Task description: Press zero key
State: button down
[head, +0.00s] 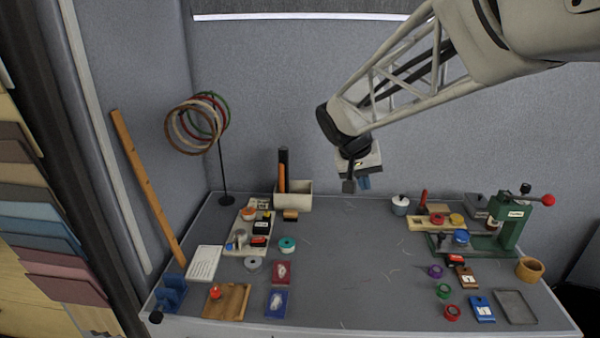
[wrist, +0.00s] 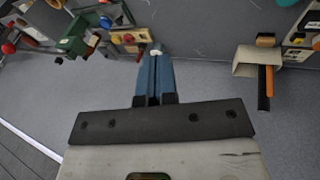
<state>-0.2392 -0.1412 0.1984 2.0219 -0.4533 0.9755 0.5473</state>
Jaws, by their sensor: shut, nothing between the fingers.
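My gripper (head: 363,183) hangs above the back middle of the table, with nothing under its tips but air. In the wrist view its two blue fingers (wrist: 155,62) lie side by side, shut and empty. No key marked zero can be made out in either view; markings are too small to read. A green lever press (head: 508,225) with a red knob stands at the right of the table, well to the right of my gripper. It also shows in the wrist view (wrist: 76,40). A grey box (head: 476,205) is partly hidden behind it.
A cream bin (head: 293,197) with upright tools and a board (head: 248,232) of small parts stand at the left. A ring stand (head: 222,160) rises behind. A lidded pot (head: 400,205) is right of centre. The grey table middle (head: 345,255) is clear.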

jog(key=w+a+f+t+h, duration=0.1)
jog(key=w+a+f, duration=0.2)
jog(key=w+a, duration=0.4)
jog(key=w+a+f+h, duration=0.1)
jog(key=w+a+f, duration=0.35)
jog(key=w, duration=0.55)
jog(key=t+h, duration=0.1)
jog(key=t, duration=0.2)
send_over(266, 212)
notch_tip(266, 212, down, 12)
jog(key=shift+a, duration=0.15)
jog(key=shift+f, duration=0.1)
jog(key=shift+f, duration=4.25)
